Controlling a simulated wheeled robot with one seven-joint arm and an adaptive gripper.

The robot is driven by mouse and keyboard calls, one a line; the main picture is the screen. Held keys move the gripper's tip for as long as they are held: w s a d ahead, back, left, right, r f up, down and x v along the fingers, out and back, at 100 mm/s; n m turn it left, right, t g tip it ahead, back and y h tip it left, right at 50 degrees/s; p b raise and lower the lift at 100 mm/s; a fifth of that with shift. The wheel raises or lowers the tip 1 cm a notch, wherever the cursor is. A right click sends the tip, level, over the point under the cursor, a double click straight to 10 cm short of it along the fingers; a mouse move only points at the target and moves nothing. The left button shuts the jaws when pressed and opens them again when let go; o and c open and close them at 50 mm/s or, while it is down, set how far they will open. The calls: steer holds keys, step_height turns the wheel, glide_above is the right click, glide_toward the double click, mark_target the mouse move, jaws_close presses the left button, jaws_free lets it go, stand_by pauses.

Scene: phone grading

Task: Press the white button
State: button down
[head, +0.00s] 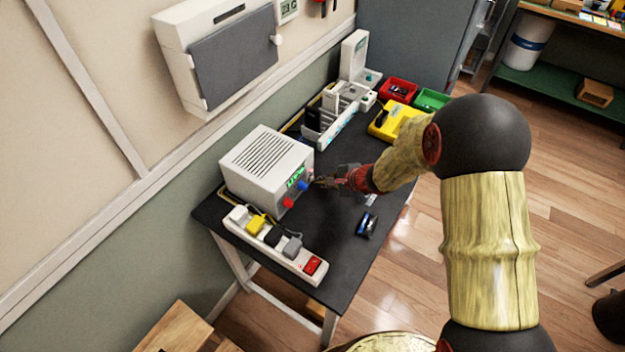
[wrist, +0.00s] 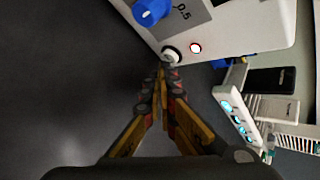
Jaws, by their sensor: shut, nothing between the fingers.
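In the head view my gripper (head: 318,182) is at the box's right front edge, and the button is too small to make out.
A power strip (head: 310,277) with several plugs lies along the near table edge. A phone rack (head: 338,122), a yellow tray (head: 395,122), red bin (head: 398,91) and green bin (head: 432,99) stand farther back.

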steer(key=shift+w+a, duration=0.25)
steer(key=shift+a, duration=0.15)
stand_by(0.7)
steer(key=shift+b, duration=0.3)
steer(key=shift+s+d+b, duration=0.35)
steer(key=shift+s+d, duration=0.15)
steer(key=shift+d, duration=0.2)
steer(key=shift+d, duration=0.1)
steer(key=shift+s+d+b, duration=0.3)
steer(key=shift+s+d, duration=0.4)
steer(key=shift+d, duration=0.3)
steer(key=shift+s+d+b, duration=0.25)
steer(key=shift+s+d, duration=0.45)
steer(key=shift+d, duration=0.3)
